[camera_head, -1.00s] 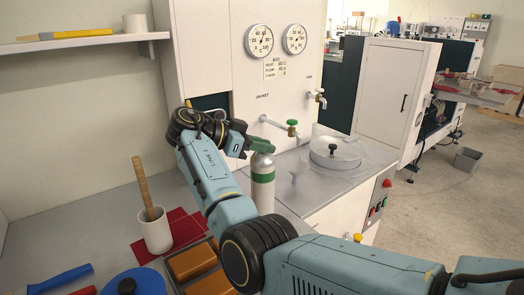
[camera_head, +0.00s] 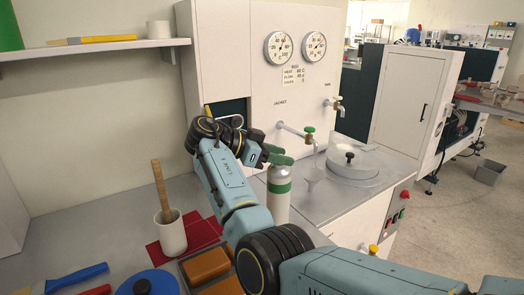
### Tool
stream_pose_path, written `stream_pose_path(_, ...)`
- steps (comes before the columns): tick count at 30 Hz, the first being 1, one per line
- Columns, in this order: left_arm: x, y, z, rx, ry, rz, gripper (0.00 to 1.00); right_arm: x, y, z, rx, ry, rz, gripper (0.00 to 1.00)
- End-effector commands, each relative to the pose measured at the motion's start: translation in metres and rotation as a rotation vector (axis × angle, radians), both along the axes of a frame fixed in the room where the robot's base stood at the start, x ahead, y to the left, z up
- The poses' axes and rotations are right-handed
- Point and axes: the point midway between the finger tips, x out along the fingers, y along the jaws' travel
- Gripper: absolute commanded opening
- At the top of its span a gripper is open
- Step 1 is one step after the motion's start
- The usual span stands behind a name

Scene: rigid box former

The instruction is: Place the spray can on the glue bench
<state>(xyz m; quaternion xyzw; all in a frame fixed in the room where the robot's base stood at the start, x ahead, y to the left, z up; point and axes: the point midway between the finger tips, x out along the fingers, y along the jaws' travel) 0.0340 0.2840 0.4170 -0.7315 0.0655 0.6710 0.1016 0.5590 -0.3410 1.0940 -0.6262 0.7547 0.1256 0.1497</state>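The spray can (camera_head: 278,192) is a pale silver cylinder with a green band, upright in the middle of the view. Its base is hidden behind my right arm. My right gripper (camera_head: 272,156) is at the can's top, with a green part lying across it. Whether the fingers are closed on the can is too small to tell. A pale worktop (camera_head: 332,202), which may be the glue bench, lies just right of the can, below a panel with two gauges. My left gripper is out of view.
A round lidded pot (camera_head: 350,166) and taps (camera_head: 309,134) are right of the can. To the left are a white cup (camera_head: 171,236) with a wooden stick, a red mat (camera_head: 204,232), orange blocks (camera_head: 205,265) and a blue lid (camera_head: 150,284). A shelf (camera_head: 95,48) hangs above.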

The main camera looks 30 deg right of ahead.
Motion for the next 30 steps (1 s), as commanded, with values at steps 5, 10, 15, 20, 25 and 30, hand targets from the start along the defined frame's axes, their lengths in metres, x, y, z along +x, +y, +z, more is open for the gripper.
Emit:
stream_pose_path(5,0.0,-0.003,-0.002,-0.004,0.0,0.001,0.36,0.007,0.031,0.013,0.0,-0.001,0.006,0.39)
stream_pose_path(10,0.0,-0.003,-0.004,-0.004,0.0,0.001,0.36,0.013,0.066,0.028,0.0,0.0,0.006,0.39)
stream_pose_path(15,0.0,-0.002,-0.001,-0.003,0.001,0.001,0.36,0.017,0.09,0.039,0.002,0.001,0.005,0.39)
stream_pose_path(20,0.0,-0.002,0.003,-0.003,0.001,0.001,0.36,0.019,0.099,0.043,0.001,0.0,-0.001,0.39)
stream_pose_path(25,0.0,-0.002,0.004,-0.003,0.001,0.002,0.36,0.02,0.106,0.045,0.001,-0.001,0.002,0.39)
stream_pose_path(30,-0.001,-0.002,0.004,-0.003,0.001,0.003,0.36,0.02,0.108,0.045,0.0,-0.002,0.002,0.39)
